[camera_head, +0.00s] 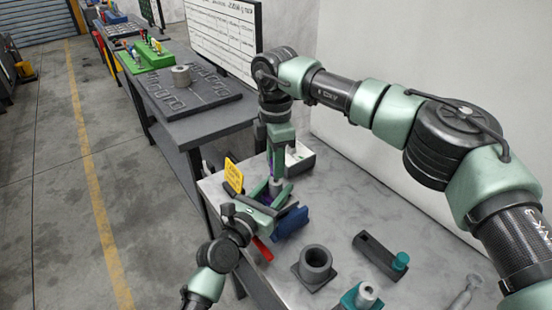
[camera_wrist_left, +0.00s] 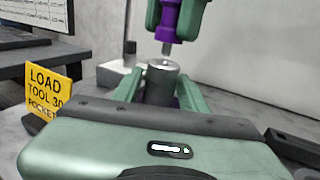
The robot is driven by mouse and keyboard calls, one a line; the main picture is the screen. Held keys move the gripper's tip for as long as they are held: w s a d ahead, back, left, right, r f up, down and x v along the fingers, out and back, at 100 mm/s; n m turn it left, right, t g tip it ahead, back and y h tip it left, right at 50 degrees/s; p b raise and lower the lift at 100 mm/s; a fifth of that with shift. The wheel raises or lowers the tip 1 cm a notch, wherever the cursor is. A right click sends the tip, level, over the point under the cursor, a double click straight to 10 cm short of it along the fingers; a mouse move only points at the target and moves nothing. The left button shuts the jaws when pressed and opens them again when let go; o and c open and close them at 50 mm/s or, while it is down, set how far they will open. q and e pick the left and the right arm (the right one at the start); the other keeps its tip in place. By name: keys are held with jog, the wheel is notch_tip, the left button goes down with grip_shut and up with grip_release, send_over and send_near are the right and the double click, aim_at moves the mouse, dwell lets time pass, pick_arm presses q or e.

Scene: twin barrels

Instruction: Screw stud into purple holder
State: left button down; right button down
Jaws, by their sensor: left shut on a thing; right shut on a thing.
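In the left wrist view a grey, hollow-topped cylinder (camera_wrist_left: 161,82) with some purple low on it, apparently the purple holder, stands upright. My left gripper (camera_wrist_left: 160,93) is shut around it; it also shows low over the table in the head view (camera_head: 275,203). A purple piece with a thin grey tip (camera_wrist_left: 166,46), apparently the stud, points down just above the holder's top. My right gripper (camera_wrist_left: 178,18) is shut on its purple part; it reaches down from above in the head view (camera_head: 276,168). A small gap seems to separate tip and holder. In the head view both pieces are mostly hidden.
A yellow sign (camera_head: 234,176) stands beside the grippers. A blue block (camera_head: 290,223) and a red piece (camera_head: 262,249) lie close by. A grey ring on a square base (camera_head: 314,266), a grey block (camera_head: 376,250) and a teal fixture (camera_head: 360,297) stand nearer. The right tabletop is mostly clear.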

jog(key=shift+f, duration=0.3)
jog(key=shift+f, duration=0.6)
dwell(0.4)
jog(key=m, duration=0.4)
jog(key=shift+m, duration=0.4)
jog(key=m, duration=0.5)
jog(key=c, duration=1.2)
grip_release()
jog(key=shift+o, duration=0.2)
jog(key=shift+r, duration=0.15)
